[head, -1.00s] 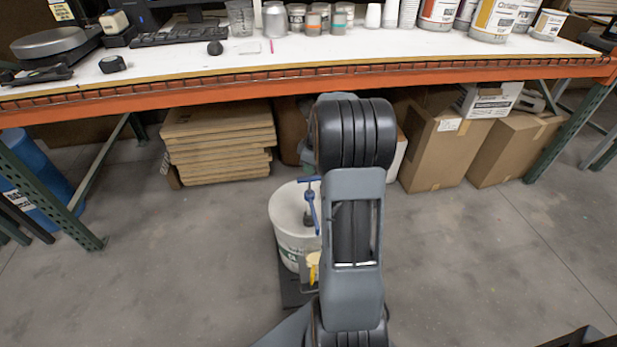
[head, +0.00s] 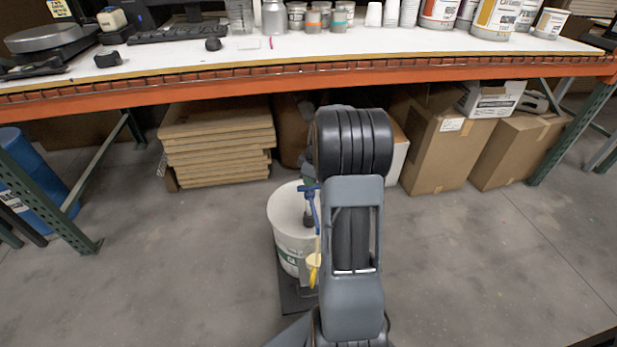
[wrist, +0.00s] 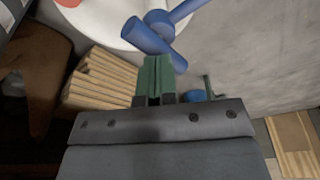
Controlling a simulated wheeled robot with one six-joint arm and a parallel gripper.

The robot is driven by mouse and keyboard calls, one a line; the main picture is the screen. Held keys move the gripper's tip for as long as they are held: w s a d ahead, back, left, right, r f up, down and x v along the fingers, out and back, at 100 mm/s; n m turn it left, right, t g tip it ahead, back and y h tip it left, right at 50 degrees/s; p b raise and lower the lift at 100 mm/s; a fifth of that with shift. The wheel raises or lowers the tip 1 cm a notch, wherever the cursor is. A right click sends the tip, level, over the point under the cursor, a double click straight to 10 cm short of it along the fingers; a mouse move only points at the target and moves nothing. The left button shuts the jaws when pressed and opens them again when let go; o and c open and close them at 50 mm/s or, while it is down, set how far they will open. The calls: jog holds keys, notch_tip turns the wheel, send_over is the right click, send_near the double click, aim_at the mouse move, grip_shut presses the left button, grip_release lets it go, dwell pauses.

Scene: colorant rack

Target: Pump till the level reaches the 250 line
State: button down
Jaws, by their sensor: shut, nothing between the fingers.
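The white bucket (head: 284,236) stands on a dark base on the floor, partly hidden behind my arm in the head view. A blue pump handle (head: 312,203) rises from its top; the handle (wrist: 160,30) is large in the wrist view, over the white bucket lid (wrist: 105,18). A yellow item (head: 314,268) is at the bucket's front right, partly covered by my arm. No 250 line or level can be read. My gripper (wrist: 158,66) has its green fingers together, empty, with the tips close to the blue handle. Whether they touch is unclear.
A workbench with an orange edge (head: 250,80) spans the back, with cans and cups on top. Flat cardboard (head: 218,145) is stacked under it on the left, and cardboard boxes (head: 437,150) stand on the right. The floor in front is mostly clear.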

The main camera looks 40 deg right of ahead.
jog(key=shift+r+p, duration=2.75)
jog(key=shift+r, duration=0.75)
jog(key=shift+f, duration=0.15)
dwell(0.5)
dwell(1.4)
dwell(0.4)
notch_tip(320, 180, up, 6)
jog(key=p, duration=0.4)
dwell(0.7)
